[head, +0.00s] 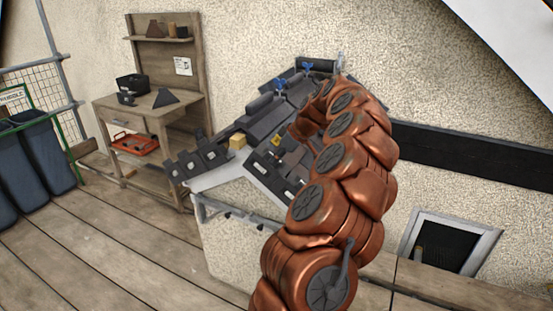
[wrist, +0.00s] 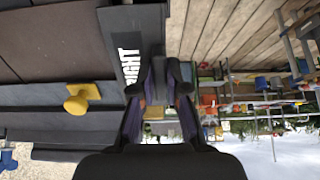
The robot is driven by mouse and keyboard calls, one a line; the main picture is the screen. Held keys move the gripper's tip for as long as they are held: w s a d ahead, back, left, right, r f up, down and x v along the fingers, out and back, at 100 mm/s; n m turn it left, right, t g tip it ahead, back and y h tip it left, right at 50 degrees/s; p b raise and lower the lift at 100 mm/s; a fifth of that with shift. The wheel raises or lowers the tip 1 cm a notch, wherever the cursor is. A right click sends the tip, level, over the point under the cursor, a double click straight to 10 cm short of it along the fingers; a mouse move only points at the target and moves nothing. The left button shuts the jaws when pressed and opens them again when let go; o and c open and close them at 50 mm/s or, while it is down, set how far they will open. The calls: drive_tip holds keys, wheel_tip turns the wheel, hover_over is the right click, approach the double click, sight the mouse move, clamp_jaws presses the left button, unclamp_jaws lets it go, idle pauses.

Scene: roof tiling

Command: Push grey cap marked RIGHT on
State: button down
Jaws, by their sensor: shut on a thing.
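The grey cap (wrist: 128,45) marked RIGHT is a long dark piece with white lettering in the wrist view. It lies along the edge of the dark roof tiles (wrist: 45,40). My gripper (wrist: 162,75) is shut on the cap's outer side at its near end. Whether the cap is fully seated against the tiles cannot be told. In the head view my copper arm bends over the small roof (head: 265,120) and hides most of the gripper and the cap.
A yellow knob (wrist: 82,96) stands on the tiles left of the cap. Blue clamps (head: 280,84) sit higher on the roof. Dark pieces (head: 198,158) and a yellow block (head: 237,141) lie at the roof's left. A wooden workbench (head: 150,105) stands further left; the plank floor before it is clear.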

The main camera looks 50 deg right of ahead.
drive_tip(key=c, duration=1.1)
unclamp_jaws()
drive_tip(key=shift+r, duration=0.1)
drive_tip(key=v, duration=0.6)
drive_tip(key=shift+a, duration=0.1)
idle(0.4)
